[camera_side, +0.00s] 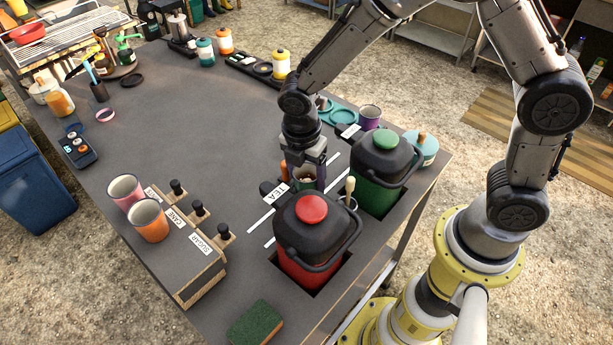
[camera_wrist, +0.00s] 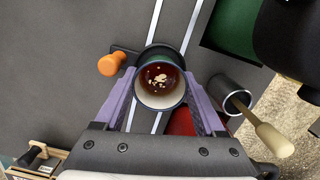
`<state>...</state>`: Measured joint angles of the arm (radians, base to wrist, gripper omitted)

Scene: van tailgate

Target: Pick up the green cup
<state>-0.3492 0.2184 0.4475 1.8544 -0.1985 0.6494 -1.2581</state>
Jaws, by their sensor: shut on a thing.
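A cup with a greenish outside (camera_side: 307,181) shows partly below my gripper (camera_side: 305,163), between the red and green lidded containers. In the wrist view, the cup (camera_wrist: 160,92) is upright between my gripper's purple fingers (camera_wrist: 160,100). Its rim is dark, and it holds reddish-brown contents with pale specks. The fingers are shut on the cup's sides. The cup is over or on the table near the white lines; I cannot tell whether it touches the surface.
A red container (camera_side: 304,262) stands in front and a green one (camera_side: 381,180) to the right. A small pot with a spoon (camera_wrist: 235,97) is close to the right finger. An orange knob (camera_wrist: 112,63) is to the left. Pink (camera_side: 125,190) and orange (camera_side: 148,222) cups stand left; the table's middle is clear.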

